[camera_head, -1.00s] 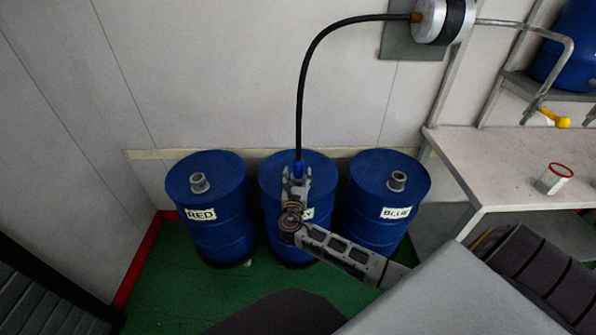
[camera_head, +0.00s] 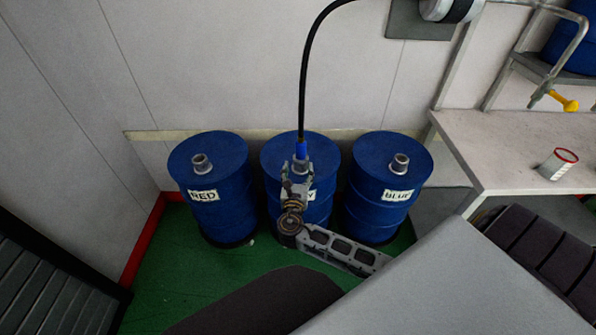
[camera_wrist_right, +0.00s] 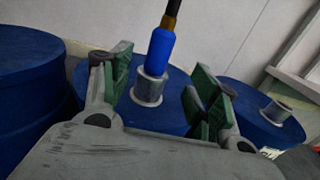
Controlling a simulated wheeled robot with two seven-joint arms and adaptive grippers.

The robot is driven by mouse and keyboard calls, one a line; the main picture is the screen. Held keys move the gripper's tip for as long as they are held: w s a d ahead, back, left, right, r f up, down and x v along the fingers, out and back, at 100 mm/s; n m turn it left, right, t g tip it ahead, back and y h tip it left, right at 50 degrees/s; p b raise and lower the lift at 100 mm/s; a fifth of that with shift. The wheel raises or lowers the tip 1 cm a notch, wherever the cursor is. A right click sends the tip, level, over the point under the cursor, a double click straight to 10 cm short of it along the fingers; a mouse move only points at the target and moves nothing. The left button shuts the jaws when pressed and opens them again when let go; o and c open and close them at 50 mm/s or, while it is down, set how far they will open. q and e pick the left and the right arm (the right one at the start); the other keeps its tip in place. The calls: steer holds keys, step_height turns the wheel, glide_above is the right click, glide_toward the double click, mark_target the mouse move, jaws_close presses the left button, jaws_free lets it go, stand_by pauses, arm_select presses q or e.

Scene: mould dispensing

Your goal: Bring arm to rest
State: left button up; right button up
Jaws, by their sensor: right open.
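The right gripper (camera_head: 297,172) is at the top of the middle blue drum (camera_head: 325,160), just in front of the hose's blue end fitting (camera_head: 301,150). In the right wrist view the gripper (camera_wrist_right: 162,82) is open. Its green-padded fingers stand apart on either side of the blue fitting (camera_wrist_right: 160,52), with gaps to both. The fitting sits upright in the metal port (camera_wrist_right: 150,86) of the middle drum. The black hose (camera_head: 304,75) rises from it. The middle drum's label is partly hidden behind my gripper. My left gripper is not in view.
The RED drum (camera_head: 212,175) stands to the left and the BLUE drum (camera_head: 388,170) to the right, both close by. The wall is behind. Green floor (camera_head: 170,270) is open at front left.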

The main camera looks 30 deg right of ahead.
stand_by(0.8)
